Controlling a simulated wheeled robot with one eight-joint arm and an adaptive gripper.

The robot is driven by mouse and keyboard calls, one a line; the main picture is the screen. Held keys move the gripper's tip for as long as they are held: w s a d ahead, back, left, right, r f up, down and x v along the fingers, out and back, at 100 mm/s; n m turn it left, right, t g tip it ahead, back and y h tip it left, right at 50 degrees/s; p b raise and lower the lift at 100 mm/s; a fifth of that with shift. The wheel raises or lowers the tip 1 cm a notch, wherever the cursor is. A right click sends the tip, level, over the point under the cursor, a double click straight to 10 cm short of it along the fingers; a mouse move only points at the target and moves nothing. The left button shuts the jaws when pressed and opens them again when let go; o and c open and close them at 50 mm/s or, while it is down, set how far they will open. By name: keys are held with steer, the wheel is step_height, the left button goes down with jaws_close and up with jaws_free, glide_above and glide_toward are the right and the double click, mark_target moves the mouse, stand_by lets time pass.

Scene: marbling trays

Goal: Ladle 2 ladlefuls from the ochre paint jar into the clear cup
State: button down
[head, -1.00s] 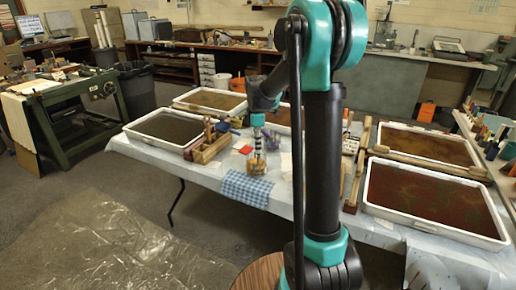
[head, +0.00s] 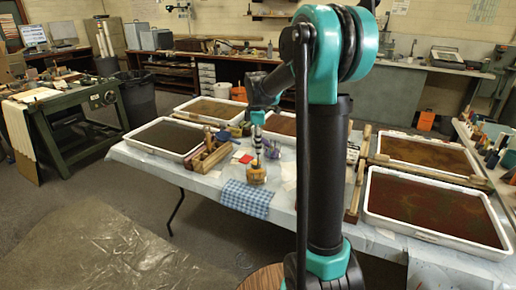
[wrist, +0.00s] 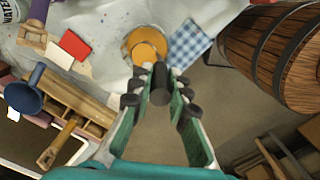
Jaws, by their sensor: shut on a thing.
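My gripper (wrist: 158,93) is shut on the dark cylindrical ladle handle (wrist: 160,88), which points away from the wrist camera. The glass ochre paint jar (head: 256,178) stands on the covered table beside the blue checked cloth. It also shows in the wrist view (wrist: 133,38), just beyond the fingertips. My gripper (head: 258,138) is above the jar in the head view. A round ochre surface shows at the jar; I cannot tell whether it is paint in the ladle bowl or in the jar. I cannot make out the clear cup.
The checked cloth (wrist: 190,43) lies beside the jar. A wooden tool caddy (head: 208,157) is left of it, with a red card (wrist: 75,43) nearby. Marbling trays (head: 168,153) (head: 435,238) flank the work area. A wooden barrel (wrist: 275,50) is at upper right in the wrist view.

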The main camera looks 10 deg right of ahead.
steer(key=shift+r, duration=2.25)
steer(key=shift+d, duration=0.1)
